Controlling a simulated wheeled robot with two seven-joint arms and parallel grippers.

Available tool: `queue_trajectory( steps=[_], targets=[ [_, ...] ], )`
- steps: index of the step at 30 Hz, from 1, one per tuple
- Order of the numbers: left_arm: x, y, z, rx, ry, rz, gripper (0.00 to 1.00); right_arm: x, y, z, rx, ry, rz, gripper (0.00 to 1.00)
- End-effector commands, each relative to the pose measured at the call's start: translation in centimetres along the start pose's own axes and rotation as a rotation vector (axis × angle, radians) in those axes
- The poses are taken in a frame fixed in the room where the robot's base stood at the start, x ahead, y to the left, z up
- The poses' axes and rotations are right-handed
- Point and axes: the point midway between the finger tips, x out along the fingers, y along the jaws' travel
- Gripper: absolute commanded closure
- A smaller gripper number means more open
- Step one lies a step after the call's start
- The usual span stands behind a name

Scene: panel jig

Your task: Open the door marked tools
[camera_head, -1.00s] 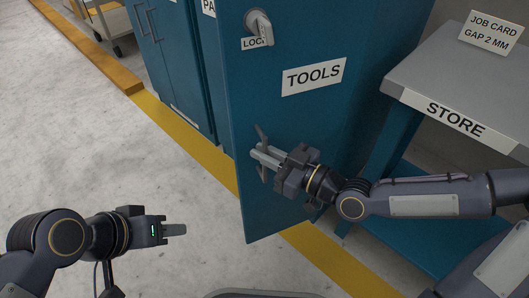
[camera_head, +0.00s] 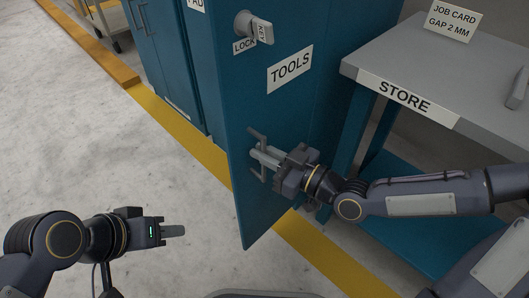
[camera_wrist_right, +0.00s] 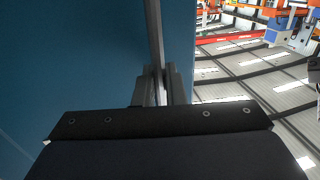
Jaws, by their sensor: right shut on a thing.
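The blue door (camera_head: 285,115) marked TOOLS fills the middle of the head view. It stands at an angle, its left edge out from the cabinet front. Its TOOLS label (camera_head: 290,69) is above its upright grey handle (camera_head: 256,137). A lock (camera_head: 243,24) with a key (camera_head: 263,31) in it sits higher up. My right gripper (camera_head: 262,157) is shut on the handle; in the right wrist view the fingers (camera_wrist_right: 160,85) close around the grey bar.
A grey table (camera_head: 440,75) marked STORE, with a job card (camera_head: 453,20) and a grey object (camera_head: 517,90), stands right of the door. Blue cabinets (camera_head: 165,50) and a cart (camera_head: 103,15) are behind left. The floor (camera_head: 100,150) at left is clear.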

Motion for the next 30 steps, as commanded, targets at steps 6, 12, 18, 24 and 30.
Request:
queue_trajectory(
  steps=[6,12,18,24,30],
  targets=[
    [-0.01,0.00,-0.01,0.000,0.000,0.000,0.64,0.00,0.15,-0.05,0.000,0.001,0.002,1.00],
    [-0.01,0.00,-0.01,0.000,0.000,0.000,0.64,0.00,0.20,-0.06,0.000,0.002,0.002,1.00],
    [-0.01,0.00,-0.01,0.000,0.000,0.000,0.64,0.00,0.23,-0.07,0.000,0.002,0.003,1.00],
    [-0.01,0.00,-0.01,0.000,0.000,0.000,0.64,0.00,0.23,-0.06,0.000,0.002,0.003,0.76],
    [-0.01,0.01,-0.01,0.000,0.000,0.000,0.64,0.00,0.19,-0.04,0.000,0.001,0.002,0.76]
  ],
)
